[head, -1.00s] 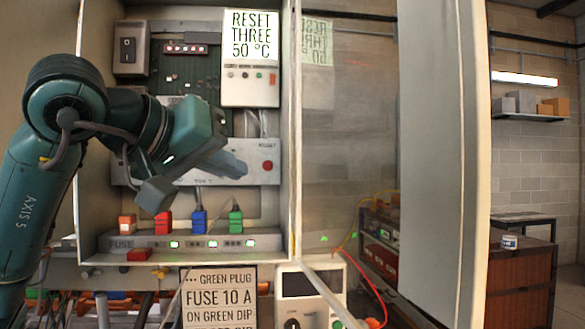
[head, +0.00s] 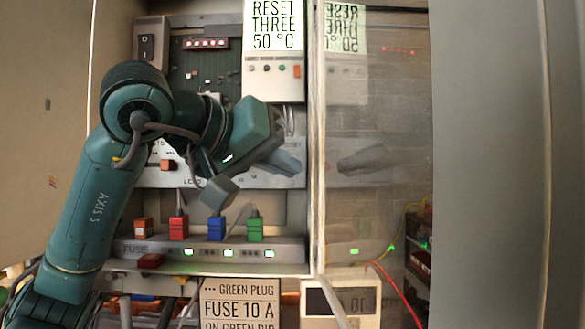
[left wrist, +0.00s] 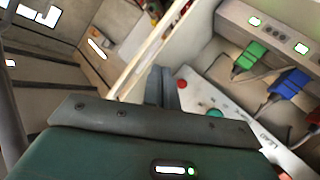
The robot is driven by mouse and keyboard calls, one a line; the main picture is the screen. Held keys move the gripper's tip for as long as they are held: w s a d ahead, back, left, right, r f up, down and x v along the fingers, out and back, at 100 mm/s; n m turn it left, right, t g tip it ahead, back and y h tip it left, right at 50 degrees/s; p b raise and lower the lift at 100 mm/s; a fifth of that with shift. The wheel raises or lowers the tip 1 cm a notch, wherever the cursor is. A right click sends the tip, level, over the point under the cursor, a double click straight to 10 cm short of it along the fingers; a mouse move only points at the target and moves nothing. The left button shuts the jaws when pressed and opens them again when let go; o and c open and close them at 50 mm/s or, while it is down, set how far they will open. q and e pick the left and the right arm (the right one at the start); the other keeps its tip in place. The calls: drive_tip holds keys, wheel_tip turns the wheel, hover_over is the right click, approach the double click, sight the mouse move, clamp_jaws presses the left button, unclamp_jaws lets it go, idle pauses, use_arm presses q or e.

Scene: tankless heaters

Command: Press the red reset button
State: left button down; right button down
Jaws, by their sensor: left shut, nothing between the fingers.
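The round red reset button (left wrist: 182,83) is on a pale panel (head: 162,180). In the left wrist view it shows just to the right of my finger ends. In the head view my left gripper (head: 287,163) hides it. My left gripper also shows in the left wrist view (left wrist: 160,88), with its grey fingers shut and empty. The fingers are close to the button, and I cannot tell whether they touch it. A green round button (left wrist: 215,113) is on the same panel. My right gripper is in neither view.
A glass pane (head: 375,200) stands just right of the panel. Below is a fuse strip (head: 210,248) with red, blue (head: 216,228) and green (head: 255,229) plugs. Above is a white box (head: 273,85) with small buttons, under a "RESET THREE 50 °C" sign (head: 274,25).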

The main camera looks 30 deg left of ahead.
use_arm(q)
drive_tip(key=w+a+p, duration=0.1)
drive_tip(key=w+a, duration=0.2)
drive_tip(key=w, duration=0.4)
drive_tip(key=shift+w+a, duration=0.25)
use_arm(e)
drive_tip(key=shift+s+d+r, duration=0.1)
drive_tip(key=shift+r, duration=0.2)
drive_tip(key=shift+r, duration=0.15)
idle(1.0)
use_arm(q)
drive_tip(key=shift+p, duration=0.4)
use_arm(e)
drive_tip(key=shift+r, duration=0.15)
use_arm(q)
drive_tip(key=shift+w+a, duration=0.2)
drive_tip(key=shift+w, duration=0.15)
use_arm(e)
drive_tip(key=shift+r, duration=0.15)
use_arm(q)
drive_tip(key=shift+w+a+p, duration=0.2)
drive_tip(key=shift+w+p, duration=0.15)
drive_tip(key=shift+p, duration=0.15)
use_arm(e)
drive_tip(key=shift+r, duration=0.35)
use_arm(q)
drive_tip(key=shift+s+d, duration=0.4)
drive_tip(key=shift+s, duration=0.35)
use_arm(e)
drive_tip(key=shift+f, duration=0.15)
